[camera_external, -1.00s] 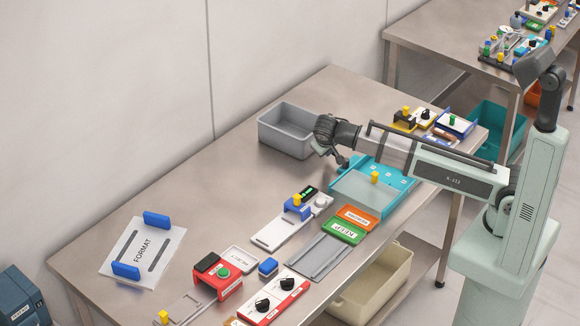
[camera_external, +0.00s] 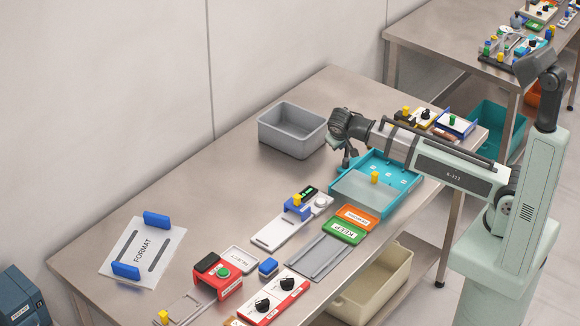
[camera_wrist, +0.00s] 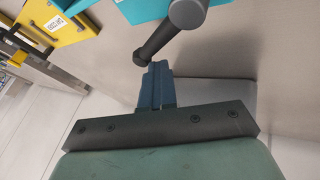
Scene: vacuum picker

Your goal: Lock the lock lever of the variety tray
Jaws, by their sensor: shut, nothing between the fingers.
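The variety tray (camera_external: 413,187) is a teal tray with a pale sliding cover and a yellow knob, right of centre on the bench. Its teal edge also shows at the top of the wrist view (camera_wrist: 140,10). The lock lever (camera_wrist: 158,42) is a dark bar with a round grey end beside the teal tray in the wrist view. My gripper (camera_wrist: 155,72) is shut and empty, with its blue-grey fingertips right by the lever's lower end; I cannot tell whether they touch. In the external view my gripper (camera_external: 347,163) is at the tray's upper left corner, mostly hiding the lever.
A grey bin (camera_external: 290,133) stands left of my gripper. A yellow device (camera_external: 404,120) and a blue-and-white one (camera_external: 455,124) stand behind the tray. A white slide unit with a blue block (camera_external: 297,208) and orange and green labelled plates (camera_external: 346,229) lie in front.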

